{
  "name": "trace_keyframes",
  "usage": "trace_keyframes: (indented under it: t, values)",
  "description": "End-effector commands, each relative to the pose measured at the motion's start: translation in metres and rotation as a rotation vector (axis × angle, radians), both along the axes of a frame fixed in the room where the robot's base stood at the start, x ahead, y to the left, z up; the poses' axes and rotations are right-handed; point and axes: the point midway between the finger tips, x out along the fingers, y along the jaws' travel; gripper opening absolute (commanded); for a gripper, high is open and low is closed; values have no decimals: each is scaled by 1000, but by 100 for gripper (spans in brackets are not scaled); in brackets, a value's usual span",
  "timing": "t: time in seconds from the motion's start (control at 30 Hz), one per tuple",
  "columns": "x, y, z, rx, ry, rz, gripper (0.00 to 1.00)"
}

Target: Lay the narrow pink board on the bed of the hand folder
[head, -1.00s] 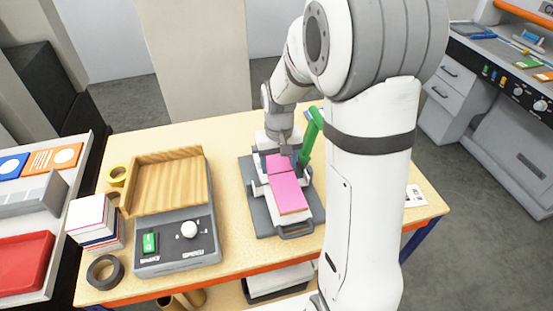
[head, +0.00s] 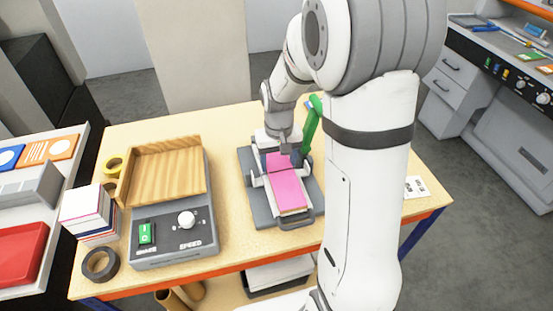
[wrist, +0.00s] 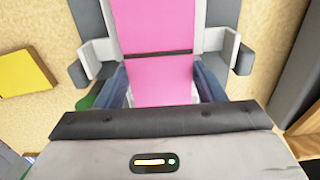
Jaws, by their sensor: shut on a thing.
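The narrow pink board (head: 288,190) lies lengthwise over the bed of the hand folder (head: 262,207), between its side brackets. A dark line crosses it. I cannot tell whether the board's underside touches the bed. The folder has a grey base and a green lever (head: 310,128) standing up at the right. My gripper (head: 288,155) is at the board's far end, pointing down. In the wrist view my gripper (wrist: 160,88) has its blue fingers against both long edges of the pink board (wrist: 158,25). It is shut on the board; the fingertips are partly hidden.
A grey machine with a wooden tray (head: 165,180) stands left of the folder. A stack of cards (head: 88,210), a black tape roll (head: 100,264) and a yellow roll (head: 113,166) lie further left.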

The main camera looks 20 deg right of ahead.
Motion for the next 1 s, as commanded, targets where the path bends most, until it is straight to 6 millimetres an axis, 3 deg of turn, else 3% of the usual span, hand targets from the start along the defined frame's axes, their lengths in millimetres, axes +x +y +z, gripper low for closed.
trace_keyframes:
  t: [0.47, 0.5, 0.8, 1.0]
  values:
    - [-1, 0, -1, 0, 0, -1, 40]
    - [-1, 0, -1, 0, 0, -1, 65]
    - [-1, -1, -1, 0, 0, -2, 88]
    - [-1, -1, -1, 0, 0, -2, 88]
